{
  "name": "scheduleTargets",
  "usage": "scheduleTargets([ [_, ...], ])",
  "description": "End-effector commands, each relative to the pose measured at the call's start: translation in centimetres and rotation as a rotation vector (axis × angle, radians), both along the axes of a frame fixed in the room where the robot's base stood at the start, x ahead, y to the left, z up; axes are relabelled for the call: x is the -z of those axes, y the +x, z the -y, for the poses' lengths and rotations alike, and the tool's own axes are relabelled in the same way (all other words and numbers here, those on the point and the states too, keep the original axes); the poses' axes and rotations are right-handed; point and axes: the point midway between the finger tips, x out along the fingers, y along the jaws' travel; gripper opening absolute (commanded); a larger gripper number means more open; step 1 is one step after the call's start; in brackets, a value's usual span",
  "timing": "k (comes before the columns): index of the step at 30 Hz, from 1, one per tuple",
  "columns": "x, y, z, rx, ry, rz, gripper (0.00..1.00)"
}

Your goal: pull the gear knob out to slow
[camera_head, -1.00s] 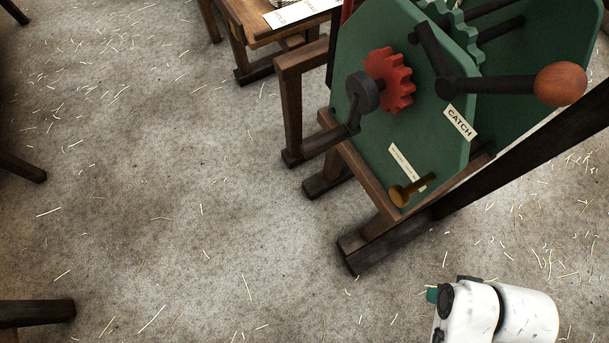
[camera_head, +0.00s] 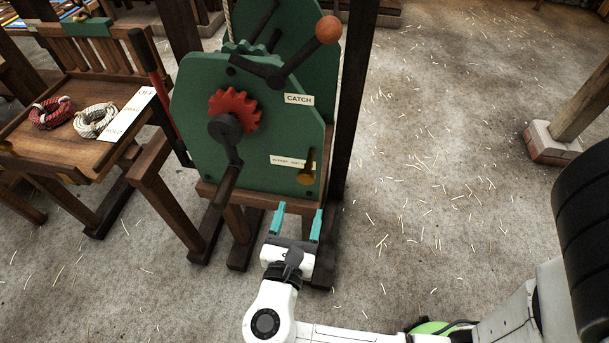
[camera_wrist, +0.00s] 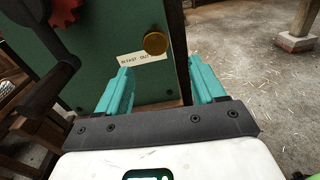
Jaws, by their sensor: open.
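The gear knob is a small brass knob (camera_head: 308,178) on a short stem at the lower right of the green machine's front plate (camera_head: 200,90). In the wrist view the round brass knob (camera_wrist: 155,43) shows nearly end-on, beside a small white label (camera_wrist: 140,59) that reads in part "SLOW". My gripper (camera_head: 298,212) has teal fingers, apart and empty. It is below and in front of the knob, not touching it. In the wrist view the knob stands beyond and above the gap between the fingertips (camera_wrist: 158,78).
A black crank handle (camera_head: 228,180) juts out left of my gripper. A catch lever with a wooden ball (camera_head: 328,30) is above. A dark post (camera_head: 354,90) stands right of the machine. A wooden tray (camera_head: 110,140) with rope coils is left.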

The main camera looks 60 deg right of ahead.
Motion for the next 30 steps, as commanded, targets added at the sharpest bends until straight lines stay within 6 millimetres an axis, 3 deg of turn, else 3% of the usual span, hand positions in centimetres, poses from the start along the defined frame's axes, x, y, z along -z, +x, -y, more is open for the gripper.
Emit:
scheduleTargets([
  [5, -0.5, 0.6, 0.0, -0.021, -0.06, -0.034, 0.69],
  [21, -0.5, 3.5, 8.1, -0.02, -0.056, -0.031, 0.69],
  [30, -0.5, 4.0, 9.5, -0.021, -0.056, -0.031, 0.69],
])
